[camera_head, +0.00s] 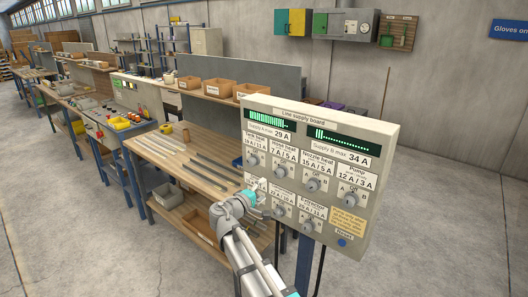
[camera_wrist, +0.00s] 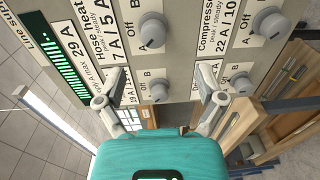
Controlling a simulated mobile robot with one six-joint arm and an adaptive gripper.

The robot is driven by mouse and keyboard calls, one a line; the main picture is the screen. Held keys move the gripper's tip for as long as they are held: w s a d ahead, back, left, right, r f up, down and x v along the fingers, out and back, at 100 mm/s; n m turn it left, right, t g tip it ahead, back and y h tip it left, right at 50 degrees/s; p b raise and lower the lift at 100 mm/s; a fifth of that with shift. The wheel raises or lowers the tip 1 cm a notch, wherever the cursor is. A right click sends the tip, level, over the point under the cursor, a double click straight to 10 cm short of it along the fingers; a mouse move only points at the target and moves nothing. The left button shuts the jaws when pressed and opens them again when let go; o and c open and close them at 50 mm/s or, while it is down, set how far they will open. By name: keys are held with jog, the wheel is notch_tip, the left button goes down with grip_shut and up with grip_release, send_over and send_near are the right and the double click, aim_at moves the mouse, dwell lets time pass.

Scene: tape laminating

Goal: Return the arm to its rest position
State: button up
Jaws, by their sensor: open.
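My gripper (camera_head: 257,190) is at the lower left of the line supply board (camera_head: 384,150), at the end of my raised arm. In the wrist view my gripper (camera_wrist: 160,82) is open, with its two fingers spread on either side of a grey knob (camera_wrist: 161,91). I cannot tell whether the fingers touch the knob or the board face. The fingers hold nothing. The wrist view also shows a Hose heat knob (camera_wrist: 152,30) and a Compressor knob (camera_wrist: 270,22). My arm hides part of the board's lower left corner in the head view.
The board shows Supply A max 29 A and Supply B max 34 A above rows of knobs. A blue Reset button (camera_head: 342,243) is at its lower right. A workbench (camera_head: 150,150) with strips stands left of the board. Open floor (camera_head: 440,240) lies to the right.

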jog(key=s+d+f+m+g+y, duration=0.1)
jog(key=s+d+f+m+g, duration=0.25)
jog(key=s+d+f, duration=0.35)
jog(key=s+d+f+m+g+y, duration=0.25)
jog(key=d+f+g, duration=0.25)
jog(key=d, duration=0.4)
jog(key=s+d+f+m+g+y, duration=0.1)
jog(key=s+f+m+g+y, duration=0.1)
jog(key=s, duration=0.4)
jog(key=s+d+f+m+g+y, duration=0.2)
jog(key=s+f+g+y, duration=0.1)
jog(key=s+y, duration=0.2)
jog(key=shift+s+f, duration=0.4)
jog(key=shift+s, duration=0.8)
jog(key=shift+d, duration=0.1)
jog(key=shift+c, duration=0.3)
